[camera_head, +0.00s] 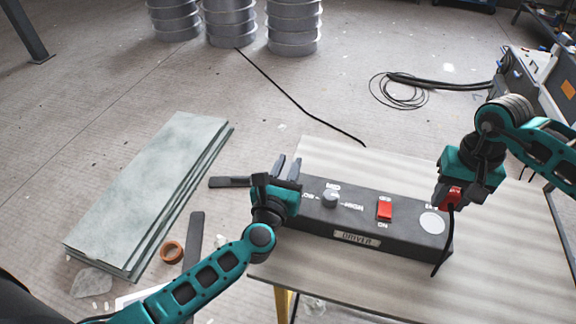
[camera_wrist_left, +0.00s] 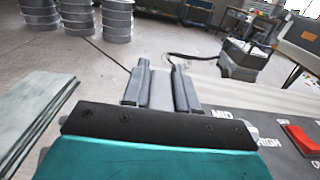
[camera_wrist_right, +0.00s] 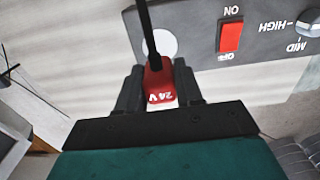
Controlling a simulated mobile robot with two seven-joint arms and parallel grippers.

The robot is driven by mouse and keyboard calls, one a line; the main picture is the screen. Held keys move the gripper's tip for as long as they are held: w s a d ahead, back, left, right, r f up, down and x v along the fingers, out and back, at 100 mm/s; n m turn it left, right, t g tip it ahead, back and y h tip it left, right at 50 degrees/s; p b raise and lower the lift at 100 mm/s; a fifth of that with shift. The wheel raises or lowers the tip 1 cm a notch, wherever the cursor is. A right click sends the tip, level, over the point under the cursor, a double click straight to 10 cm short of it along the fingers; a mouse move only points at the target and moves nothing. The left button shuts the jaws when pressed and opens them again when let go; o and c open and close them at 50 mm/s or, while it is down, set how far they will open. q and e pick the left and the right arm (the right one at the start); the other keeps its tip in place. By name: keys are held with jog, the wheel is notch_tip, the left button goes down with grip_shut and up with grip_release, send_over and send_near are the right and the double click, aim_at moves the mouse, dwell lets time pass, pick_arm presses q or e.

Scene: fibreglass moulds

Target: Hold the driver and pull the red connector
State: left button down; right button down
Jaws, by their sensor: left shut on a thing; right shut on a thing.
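The driver (camera_head: 318,216), a long dark grey box with a knob, a red rocker switch (camera_head: 384,208) and a pale round patch (camera_head: 432,222), lies on the table. My left gripper (camera_head: 287,168) is shut on its left end; the driver also shows in the left wrist view (camera_wrist_left: 262,124). My right gripper (camera_head: 455,200) is shut on the red connector (camera_wrist_right: 158,84), marked 24V, with a black cord. The connector appears held above the driver's right end, apart from the round patch, which shows whole in the head view. The connector's underside is hidden.
The wooden table (camera_head: 345,283) has bare room in front of and behind the driver. Pale green sheets (camera_head: 145,190) and a tape roll (camera_head: 172,252) lie on the floor at left. Grey ringed drums (camera_head: 295,25) stand at the back. A black cable coil (camera_head: 400,92) lies behind the table.

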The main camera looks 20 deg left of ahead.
aim_at(455, 192)
jog(key=shift+r, duration=2.5)
pick_arm(q)
jog(key=c, duration=0.8)
grip_release()
jog(key=shift+s, duration=0.15)
jog(key=s, duration=1.1)
jog(key=shift+s+d, duration=0.3)
jog(key=shift+s, duration=0.1)
pick_arm(e)
jog(key=shift+s, duration=0.1)
